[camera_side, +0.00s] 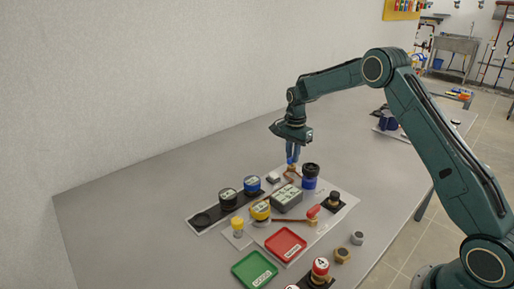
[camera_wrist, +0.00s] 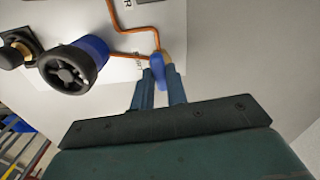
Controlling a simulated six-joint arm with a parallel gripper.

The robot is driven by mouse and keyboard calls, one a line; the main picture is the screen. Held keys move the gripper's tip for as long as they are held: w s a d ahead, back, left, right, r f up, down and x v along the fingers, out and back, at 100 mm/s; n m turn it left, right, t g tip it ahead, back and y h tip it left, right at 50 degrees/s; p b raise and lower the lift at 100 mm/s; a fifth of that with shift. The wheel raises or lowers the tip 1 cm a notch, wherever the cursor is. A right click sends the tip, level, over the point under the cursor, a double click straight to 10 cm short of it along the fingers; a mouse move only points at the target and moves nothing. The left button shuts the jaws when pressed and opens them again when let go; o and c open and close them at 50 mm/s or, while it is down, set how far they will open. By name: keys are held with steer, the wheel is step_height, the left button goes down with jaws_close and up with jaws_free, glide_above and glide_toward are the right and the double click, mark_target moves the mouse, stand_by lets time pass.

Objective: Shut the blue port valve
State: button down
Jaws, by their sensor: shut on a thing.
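The blue port valve's blue handle (camera_wrist: 157,72) shows in the wrist view between my fingertips, beside a brass-coloured body (camera_wrist: 167,57) joined to a copper pipe. My gripper (camera_wrist: 161,78) is shut on this handle, its two blue fingers on either side. In the side view my gripper (camera_side: 292,160) points straight down at the back of the light panel, just left of a blue cylinder with a black handwheel (camera_side: 311,175). The handle itself is too small to make out there. My fingers hide part of the valve in the wrist view, so its exact angle is unclear.
The blue cylinder with the black handwheel (camera_wrist: 75,68) stands close to the valve. A grey box (camera_side: 287,198), a red-handled valve (camera_side: 313,212), black, blue and yellow-topped jars, a red tray (camera_side: 285,244) and a green tray (camera_side: 254,270) lie nearer the front. Bare table extends behind.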

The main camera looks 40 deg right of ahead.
steer(key=shift+m, duration=0.6)
steer(key=c, duration=1.4)
jaws_free()
steer(key=shift+r, duration=0.15)
step_height(320, 180, up, 14)
steer(key=shift+f, duration=0.2)
